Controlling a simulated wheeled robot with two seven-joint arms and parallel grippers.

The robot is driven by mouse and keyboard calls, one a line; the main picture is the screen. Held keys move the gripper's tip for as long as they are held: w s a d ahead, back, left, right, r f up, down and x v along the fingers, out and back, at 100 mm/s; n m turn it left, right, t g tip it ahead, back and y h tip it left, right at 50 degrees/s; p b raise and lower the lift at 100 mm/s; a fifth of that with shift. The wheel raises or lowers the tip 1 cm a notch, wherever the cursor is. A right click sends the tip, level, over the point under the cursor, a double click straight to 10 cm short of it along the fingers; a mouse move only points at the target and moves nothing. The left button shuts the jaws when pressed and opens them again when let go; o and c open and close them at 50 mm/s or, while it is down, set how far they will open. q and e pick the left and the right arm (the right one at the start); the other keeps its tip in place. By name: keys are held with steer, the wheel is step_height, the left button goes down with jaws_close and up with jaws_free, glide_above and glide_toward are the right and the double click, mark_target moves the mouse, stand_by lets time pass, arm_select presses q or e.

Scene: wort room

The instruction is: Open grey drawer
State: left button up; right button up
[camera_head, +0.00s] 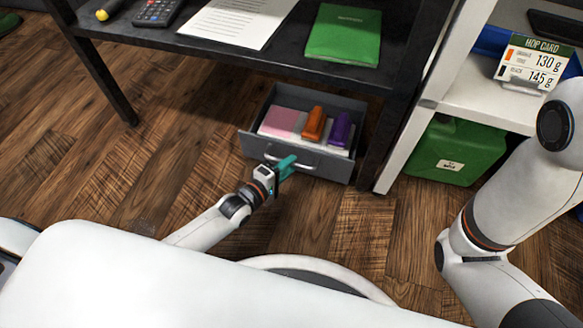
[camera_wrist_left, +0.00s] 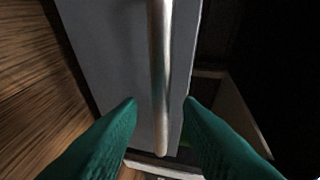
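The grey drawer (camera_head: 333,168) under the black desk stands pulled out in the head view, its inside showing. Its silver bar handle (camera_head: 307,167) is on the front panel. My left gripper (camera_head: 287,163), with teal fingers, is at the handle. In the left wrist view the handle (camera_wrist_left: 160,70) runs between the two fingers of my left gripper (camera_wrist_left: 161,101), against the grey drawer front (camera_wrist_left: 108,50). The fingers are apart, with a gap on both sides of the bar. My right gripper is not in view; part of my right arm shows at the right.
The drawer holds a pink item (camera_head: 283,122), an orange item (camera_head: 314,123) and a purple item (camera_head: 340,128). A white shelf (camera_head: 470,100) with a green canister (camera_head: 455,150) stands right of the drawer. Wooden floor (camera_head: 170,130) is clear at left.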

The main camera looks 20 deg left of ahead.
arm_select(q)
steer(key=shift+b+x, duration=0.3)
steer(key=shift+x, duration=0.65)
jaws_close()
